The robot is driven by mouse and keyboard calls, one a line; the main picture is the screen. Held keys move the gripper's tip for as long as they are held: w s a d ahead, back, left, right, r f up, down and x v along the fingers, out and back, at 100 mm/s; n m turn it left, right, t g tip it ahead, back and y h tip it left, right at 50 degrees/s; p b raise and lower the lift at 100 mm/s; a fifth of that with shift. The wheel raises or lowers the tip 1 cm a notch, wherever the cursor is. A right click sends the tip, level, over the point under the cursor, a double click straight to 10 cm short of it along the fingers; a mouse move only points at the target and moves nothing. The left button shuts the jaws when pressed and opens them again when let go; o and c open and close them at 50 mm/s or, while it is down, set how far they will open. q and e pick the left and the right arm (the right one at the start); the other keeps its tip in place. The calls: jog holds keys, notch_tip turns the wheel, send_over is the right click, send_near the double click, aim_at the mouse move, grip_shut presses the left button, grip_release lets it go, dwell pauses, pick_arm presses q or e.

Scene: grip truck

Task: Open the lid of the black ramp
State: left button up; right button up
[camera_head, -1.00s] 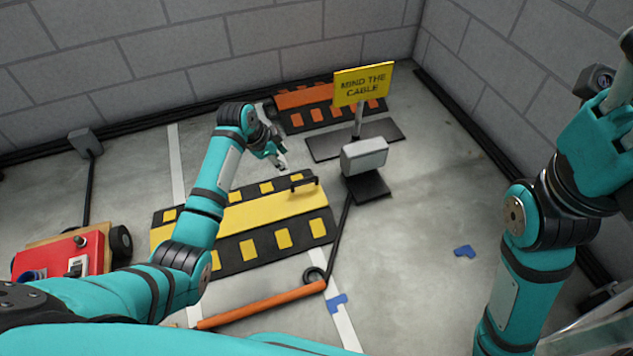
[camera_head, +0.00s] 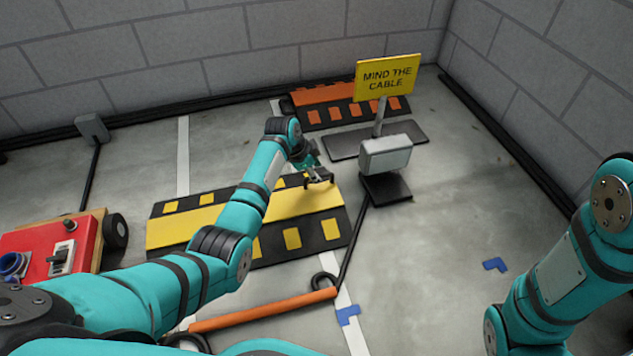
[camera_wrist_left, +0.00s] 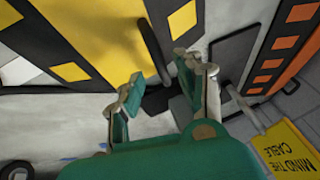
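The black ramp (camera_head: 311,236) with yellow squares lies on the floor in the middle of the head view. Its lid (camera_head: 305,202) is a flat yellow panel and looks closed. A black bar handle stands at the lid's right end; it shows in the left wrist view (camera_wrist_left: 154,50). My left gripper (camera_head: 316,174) is at the handle. In the left wrist view my left gripper (camera_wrist_left: 160,80) is open, with the handle in line with the gap between its fingers. Contact cannot be told. My right arm is at the right; its gripper is out of view.
A yellow "MIND THE CABLE" sign (camera_head: 387,78) and a grey box on a post (camera_head: 386,153) stand behind the handle end. An orange-lidded ramp (camera_head: 330,94) lies at the back. A red box cart (camera_head: 45,250) is at left. Floor at right is mostly clear.

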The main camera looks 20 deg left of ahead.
pick_arm(q)
jog(key=shift+b+x, duration=0.5)
jog(key=shift+x, duration=0.55)
jog(key=shift+c, duration=0.4)
grip_shut()
